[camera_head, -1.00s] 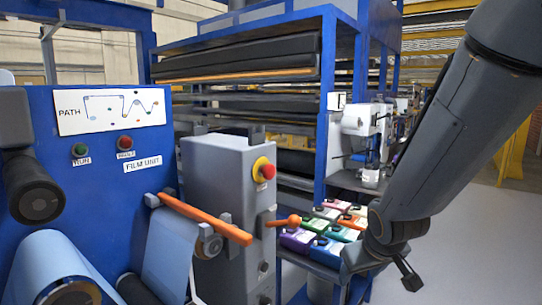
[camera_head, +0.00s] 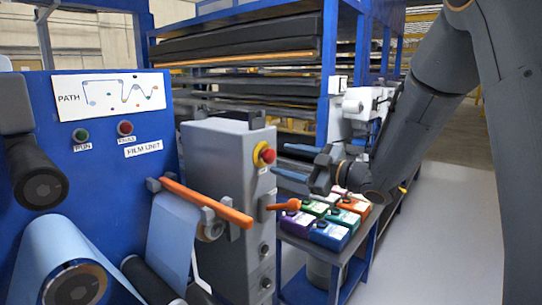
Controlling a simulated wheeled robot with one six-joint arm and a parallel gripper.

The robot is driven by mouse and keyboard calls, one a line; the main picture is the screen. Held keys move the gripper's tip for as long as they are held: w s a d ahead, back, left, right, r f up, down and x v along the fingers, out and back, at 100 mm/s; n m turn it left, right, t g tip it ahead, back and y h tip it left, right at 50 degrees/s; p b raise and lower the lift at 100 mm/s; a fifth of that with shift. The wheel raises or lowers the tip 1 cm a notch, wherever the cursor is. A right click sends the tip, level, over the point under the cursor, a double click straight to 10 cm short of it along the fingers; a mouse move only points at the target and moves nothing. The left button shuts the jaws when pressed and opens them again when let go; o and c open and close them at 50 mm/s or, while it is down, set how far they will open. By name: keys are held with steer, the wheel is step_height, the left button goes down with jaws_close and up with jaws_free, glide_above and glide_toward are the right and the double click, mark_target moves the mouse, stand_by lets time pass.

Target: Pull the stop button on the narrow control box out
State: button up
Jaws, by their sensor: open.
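The narrow control box (camera_head: 222,170) is a tall grey cabinet standing right of the blue film unit. Its stop button (camera_head: 268,155) is a red knob on a yellow collar, high on the box's right-hand face. My gripper (camera_head: 284,162) is open, its fingers pointing left towards the button. The fingers look close to the right of the button; I cannot tell the exact gap or whether they touch it. Nothing is visible between the jaws. An orange-handled lever (camera_head: 287,206) sticks out of the same face below the button.
An orange bar (camera_head: 206,203) crosses in front of the box. Colourful cartons (camera_head: 327,233) stand on a blue table below my gripper. The film unit panel (camera_head: 115,120) with green and red buttons is at left. Open floor (camera_head: 450,240) lies at right.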

mark_target(271, 156)
steer(key=p+x, duration=0.2)
steer(key=x, duration=0.4)
